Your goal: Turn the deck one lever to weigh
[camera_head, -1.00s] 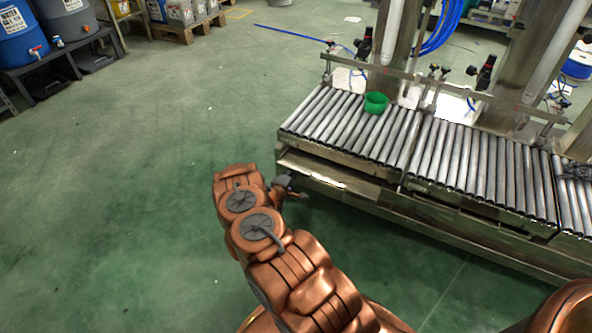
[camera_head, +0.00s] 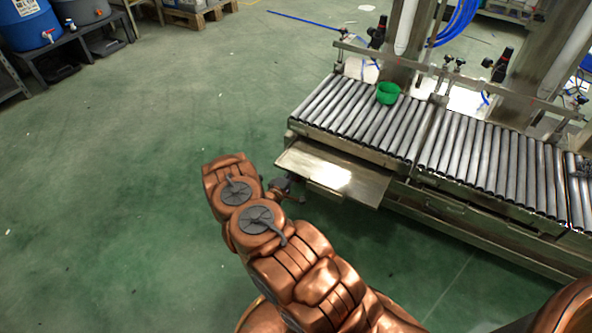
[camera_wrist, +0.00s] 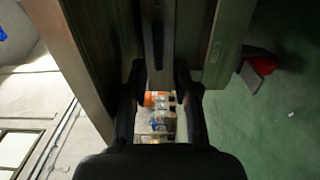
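My gripper (camera_head: 290,188) is at the end of the copper arm, close to the near left corner of a metal plate (camera_head: 335,172) that juts out below the rollers. In the wrist view the two dark fingers of my gripper (camera_wrist: 160,80) are apart. A dark metal part with a slot (camera_wrist: 157,40) lies beyond and between the fingertips; I cannot tell whether they touch it. I cannot make out a lever for deck one in either view. The left roller deck (camera_head: 355,113) bears a green bowl (camera_head: 388,92).
A second roller deck (camera_head: 490,160) continues to the right. Metal columns and a rail with valves stand behind. Open green floor (camera_head: 130,200) lies to the left. A red object (camera_wrist: 262,65) shows in the wrist view.

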